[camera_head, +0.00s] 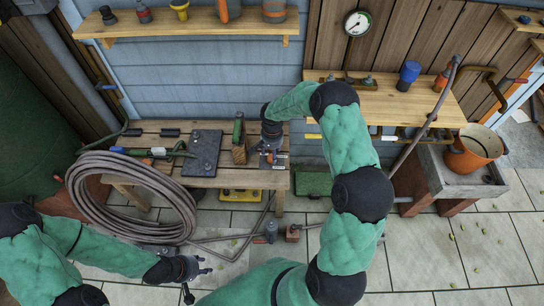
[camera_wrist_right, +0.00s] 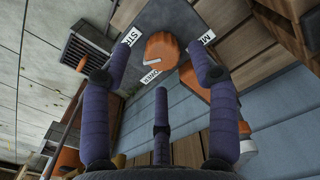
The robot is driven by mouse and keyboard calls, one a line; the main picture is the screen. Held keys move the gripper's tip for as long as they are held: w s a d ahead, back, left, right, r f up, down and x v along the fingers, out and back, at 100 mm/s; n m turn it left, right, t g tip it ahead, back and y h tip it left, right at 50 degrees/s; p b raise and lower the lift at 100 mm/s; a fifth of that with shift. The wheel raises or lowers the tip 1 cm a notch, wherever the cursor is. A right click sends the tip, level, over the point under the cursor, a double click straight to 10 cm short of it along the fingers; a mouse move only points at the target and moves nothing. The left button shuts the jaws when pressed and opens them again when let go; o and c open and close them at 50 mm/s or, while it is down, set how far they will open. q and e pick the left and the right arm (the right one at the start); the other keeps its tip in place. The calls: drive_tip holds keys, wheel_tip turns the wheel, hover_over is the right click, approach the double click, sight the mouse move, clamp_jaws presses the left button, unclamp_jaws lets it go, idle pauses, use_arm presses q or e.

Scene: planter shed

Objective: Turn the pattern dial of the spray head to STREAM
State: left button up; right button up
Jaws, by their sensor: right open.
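The orange pattern dial (camera_wrist_right: 163,50) sits on a dark grey plate in the right wrist view. A white mark shows on the dial's lower side. A label starting "ST" (camera_wrist_right: 131,36) is at its left, one starting "M" (camera_wrist_right: 208,37) at its right, and a third (camera_wrist_right: 152,77) below. The rest of the lettering is cut off or unclear. My right gripper (camera_head: 269,150) is over the right end of the bench. Its fingers (camera_wrist_right: 160,62) are spread around the dial with visible gaps; contact cannot be seen. My left gripper (camera_head: 202,268) is open and empty, low at the front left.
A wooden bench (camera_head: 150,135) holds a dark plate (camera_head: 205,150) and a small upright green-handled tool (camera_head: 238,138). A big hose coil (camera_head: 85,185) leans on its left front. A shelf (camera_head: 400,103) and an orange bucket (camera_head: 473,150) stand at right.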

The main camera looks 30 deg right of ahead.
wheel_tip(320, 180, up, 9)
drive_tip(key=shift+f, duration=0.15)
drive_tip(key=shift+a+f, duration=0.1)
idle(0.5)
drive_tip(key=s+a+f+n+y+p, duration=0.25)
drive_tip(key=s+a+f, duration=0.35)
drive_tip(key=a, duration=0.4)
drive_tip(key=s+a+f+n+p, duration=0.1)
drive_tip(key=s+a+f+n, duration=0.1)
drive_tip(key=s+a, duration=0.4)
drive_tip(key=s+a+f+n+y+p, duration=0.1)
drive_tip(key=s+a, duration=0.5)
drive_tip(key=s, duration=0.6)
wheel_tip(320, 180, down, 2)
drive_tip(key=shift+s+a+f+n, duration=0.1)
drive_tip(key=shift+s+a+n, duration=0.25)
drive_tip(key=shift+n, duration=0.4)
